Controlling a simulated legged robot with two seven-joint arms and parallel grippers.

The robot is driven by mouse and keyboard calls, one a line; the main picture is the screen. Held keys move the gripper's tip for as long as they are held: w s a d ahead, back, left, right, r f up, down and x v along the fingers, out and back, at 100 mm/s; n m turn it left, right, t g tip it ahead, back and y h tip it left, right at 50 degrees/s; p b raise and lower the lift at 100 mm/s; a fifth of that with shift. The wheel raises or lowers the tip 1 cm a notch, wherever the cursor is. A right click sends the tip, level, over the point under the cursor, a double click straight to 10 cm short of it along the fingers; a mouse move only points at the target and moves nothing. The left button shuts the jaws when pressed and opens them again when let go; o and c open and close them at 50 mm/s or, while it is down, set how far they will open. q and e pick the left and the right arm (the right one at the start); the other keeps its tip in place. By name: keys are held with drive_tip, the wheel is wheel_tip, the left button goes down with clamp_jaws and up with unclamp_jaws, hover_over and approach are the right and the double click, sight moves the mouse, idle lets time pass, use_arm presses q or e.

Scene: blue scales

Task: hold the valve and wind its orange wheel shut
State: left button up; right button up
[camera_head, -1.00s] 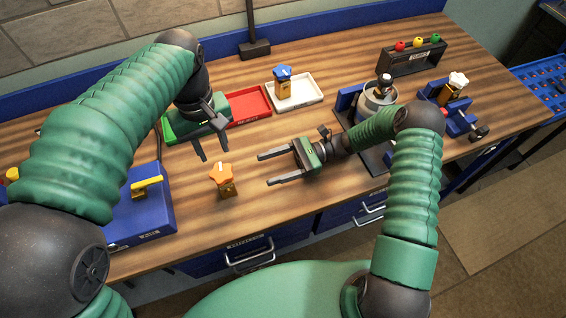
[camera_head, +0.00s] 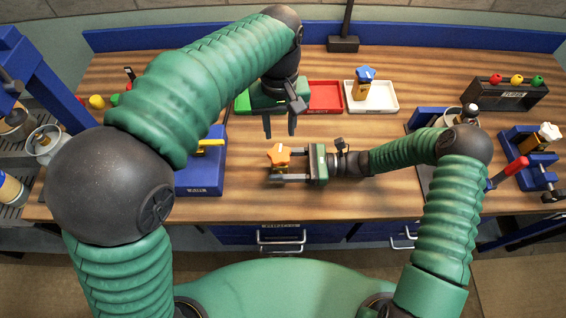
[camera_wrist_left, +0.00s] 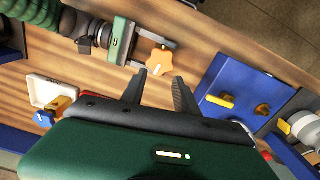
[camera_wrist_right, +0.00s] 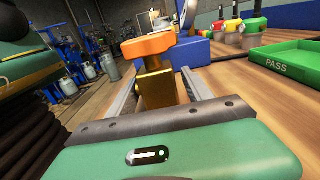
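The valve, a brass body with an orange star-shaped wheel (camera_head: 279,155), stands upright on the bench. In the right wrist view its brass body (camera_wrist_right: 156,88) is between my right fingers, with the orange wheel above them. My right gripper (camera_head: 277,167) is open, low and level, one finger on each side of the body with small gaps showing. My left gripper (camera_head: 280,132) is open and empty, pointing down behind and above the valve. In the left wrist view the orange wheel (camera_wrist_left: 155,61) shows beyond my left fingertips (camera_wrist_left: 160,78), apart from them.
Green (camera_head: 242,101), red (camera_head: 325,96) and white (camera_head: 390,104) trays line the back; a blue-wheeled valve (camera_head: 364,84) stands in the white one. A blue box with a yellow lever (camera_head: 203,172) is left of the valve. Bench right of my right gripper holds blue-based fixtures (camera_head: 528,160).

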clamp_jaws()
use_arm(q)
drive_tip(key=shift+o, duration=0.4)
